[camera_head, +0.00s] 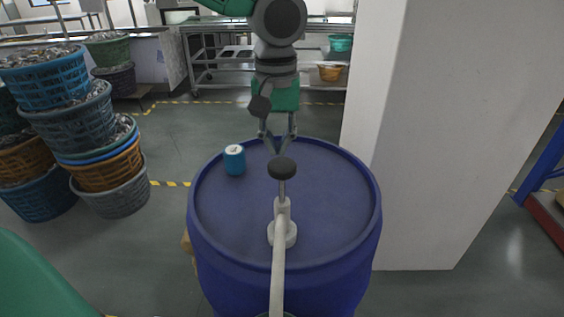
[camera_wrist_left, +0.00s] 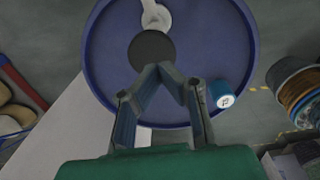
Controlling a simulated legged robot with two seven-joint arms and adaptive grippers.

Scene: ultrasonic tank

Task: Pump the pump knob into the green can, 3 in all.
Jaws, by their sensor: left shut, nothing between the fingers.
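The pump knob (camera_head: 282,168) is a black round disc on a thin grey rod, standing raised above the pale pump body (camera_head: 283,234) on a blue drum (camera_head: 335,240). My left gripper (camera_head: 276,150) is shut and empty, pointing down just behind the knob in the head view. In the left wrist view its closed fingertips (camera_wrist_left: 160,70) overlap the lower edge of the knob (camera_wrist_left: 151,45); I cannot tell whether they touch. A pale spout (camera_head: 278,275) runs to the bottom edge. My right gripper is not in view.
A small blue can (camera_head: 234,160) stands on the drum lid (camera_head: 240,210), left of the knob. A white pillar (camera_head: 430,140) is close on the right. Stacked baskets (camera_head: 70,120) stand at the left and a metal table (camera_head: 225,60) at the back.

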